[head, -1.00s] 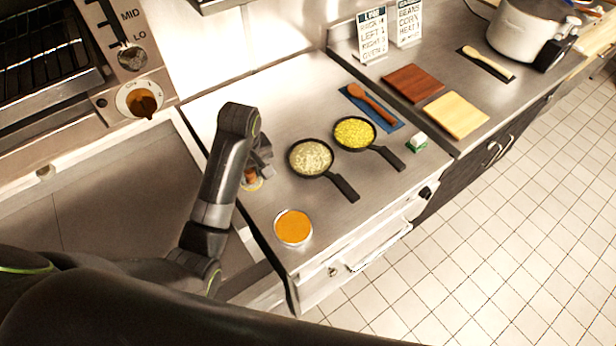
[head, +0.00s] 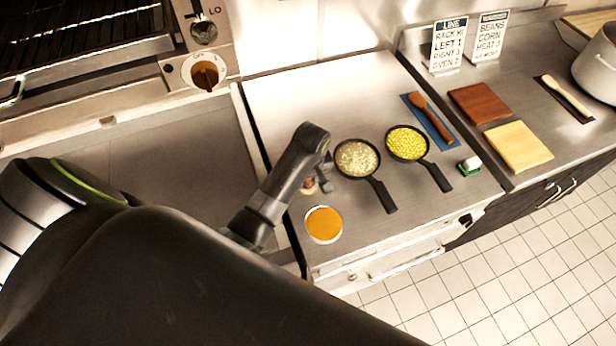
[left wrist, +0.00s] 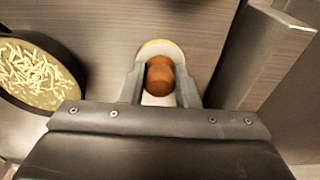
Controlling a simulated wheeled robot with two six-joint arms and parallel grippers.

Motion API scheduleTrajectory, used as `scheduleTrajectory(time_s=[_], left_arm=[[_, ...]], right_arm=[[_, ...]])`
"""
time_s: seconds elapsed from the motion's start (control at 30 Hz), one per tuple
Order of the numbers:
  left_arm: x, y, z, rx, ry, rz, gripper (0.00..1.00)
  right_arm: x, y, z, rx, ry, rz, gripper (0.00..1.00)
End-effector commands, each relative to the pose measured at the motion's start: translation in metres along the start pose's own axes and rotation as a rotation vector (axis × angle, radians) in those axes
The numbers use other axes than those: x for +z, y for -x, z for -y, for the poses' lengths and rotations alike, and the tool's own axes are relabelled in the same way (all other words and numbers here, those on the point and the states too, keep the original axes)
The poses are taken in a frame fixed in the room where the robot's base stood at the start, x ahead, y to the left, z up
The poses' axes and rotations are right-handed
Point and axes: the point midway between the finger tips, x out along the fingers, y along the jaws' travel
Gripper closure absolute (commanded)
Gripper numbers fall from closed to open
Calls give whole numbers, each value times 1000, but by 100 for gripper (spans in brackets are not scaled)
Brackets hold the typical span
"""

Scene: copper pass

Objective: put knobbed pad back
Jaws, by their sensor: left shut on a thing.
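The knobbed pad has a brown wooden knob (left wrist: 160,78) on a round pale pad with a yellow edge (left wrist: 160,46). My left gripper (left wrist: 160,92) is shut on the knob, one finger on each side. In the head view the left gripper (head: 318,180) is over the steel counter, left of the nearer pan, with the knobbed pad (head: 308,185) partly hidden under it. I cannot tell whether the pad touches the counter. My right gripper is not in view.
A pan of pale shreds (head: 357,158) and a pan of yellow corn (head: 407,143) stand right of the gripper. A round orange-filled dish (head: 323,224) is close in front. The counter (head: 310,90) behind is clear.

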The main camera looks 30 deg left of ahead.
Motion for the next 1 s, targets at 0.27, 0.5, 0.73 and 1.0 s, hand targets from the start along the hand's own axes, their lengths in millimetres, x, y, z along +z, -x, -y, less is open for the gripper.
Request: scheduleTrajectory(time_s=[0.27, 0.5, 0.73, 1.0], left_arm=[[0, -2, 0, 0, 0, -1, 90], [0, -5, 0, 0, 0, 0, 58], [0, -5, 0, 0, 0, 0, 50], [-6, 8, -7, 3, -5, -4, 50]], right_arm=[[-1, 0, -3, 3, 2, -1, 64], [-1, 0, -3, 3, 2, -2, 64], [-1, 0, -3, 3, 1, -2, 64], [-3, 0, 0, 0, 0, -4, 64]])
